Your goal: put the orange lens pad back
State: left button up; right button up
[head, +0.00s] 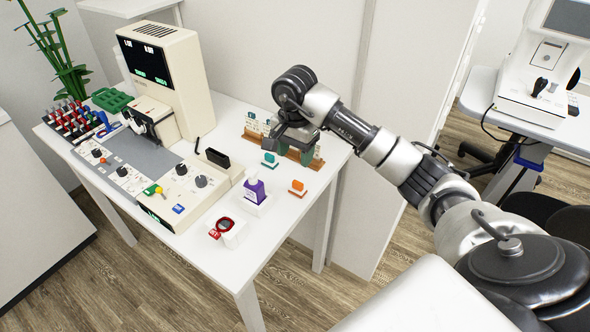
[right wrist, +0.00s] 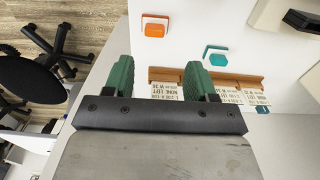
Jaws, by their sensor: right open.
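The orange lens pad (head: 297,188) is a small orange piece with a white edge, lying alone on the white table; it also shows in the right wrist view (right wrist: 155,28). A similar teal pad (head: 270,159) lies left of it in the head view and also shows in the right wrist view (right wrist: 214,55). A wooden rack (right wrist: 170,75) with labelled white slots lies at the table edge. My right gripper (right wrist: 159,67) is open, its green fingers apart with nothing between them, over the rack and away from the orange pad. It partly hides the rack. My left gripper is not in view.
A large beige instrument (head: 165,80) and a control panel fill the left table. The table right of the orange pad is bare.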

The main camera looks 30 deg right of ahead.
notch_tip(320, 180, up, 2)
jog(key=shift+r, duration=0.25)
dwell(0.5)
